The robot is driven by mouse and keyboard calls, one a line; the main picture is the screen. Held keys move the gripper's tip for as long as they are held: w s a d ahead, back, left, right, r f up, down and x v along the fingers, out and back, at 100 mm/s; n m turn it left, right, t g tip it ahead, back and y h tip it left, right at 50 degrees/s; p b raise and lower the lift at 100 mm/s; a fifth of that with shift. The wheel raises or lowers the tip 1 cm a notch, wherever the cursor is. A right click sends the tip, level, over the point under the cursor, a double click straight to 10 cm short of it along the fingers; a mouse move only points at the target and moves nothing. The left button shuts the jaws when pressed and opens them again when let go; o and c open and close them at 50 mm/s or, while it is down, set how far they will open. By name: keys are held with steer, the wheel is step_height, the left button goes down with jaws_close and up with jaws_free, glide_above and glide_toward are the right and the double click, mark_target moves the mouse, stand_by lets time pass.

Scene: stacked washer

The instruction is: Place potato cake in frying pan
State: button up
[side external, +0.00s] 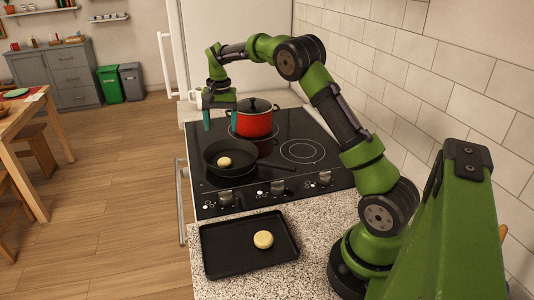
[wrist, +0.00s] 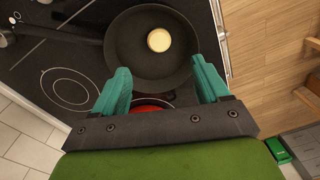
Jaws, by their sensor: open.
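A pale round potato cake (side external: 224,161) lies inside the black frying pan (side external: 210,168) on the cooktop. In the wrist view this potato cake (wrist: 159,40) lies toward the far side of the frying pan (wrist: 125,58). A second potato cake (side external: 263,239) lies on a black tray (side external: 225,262) on the counter. My gripper (side external: 220,122) is open with teal fingers, above and behind the pan, near the red pot. In the wrist view my gripper (wrist: 165,85) has nothing between its fingers, and the pan is below it.
A red pot (side external: 252,120) with a black lid stands behind the pan on the black cooktop (side external: 310,178). The pan handle points right. Control knobs (side external: 278,188) line the cooktop's front edge. A tiled wall (side external: 400,70) bounds the right side.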

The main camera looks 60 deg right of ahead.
steer(key=s+a+r+n+t, duration=0.2)
steer(key=s+a+r, duration=0.3)
steer(key=a+r, duration=0.35)
steer(key=s+a+n+t, duration=0.1)
steer(key=s+a+n, duration=0.1)
steer(key=s+a, duration=0.2)
steer(key=s+a+r+n+t+y, duration=0.1)
steer(key=s+a, duration=0.3)
steer(key=s, duration=0.6)
steer(key=s+a+n+t+y, duration=0.1)
steer(key=s+a+n+t, duration=0.1)
steer(key=s+a, duration=0.3)
steer(key=s+n, duration=0.1)
steer(key=s, duration=0.1)
steer(key=shift+s+r+t, duration=0.25)
steer(key=shift+s+t, duration=0.15)
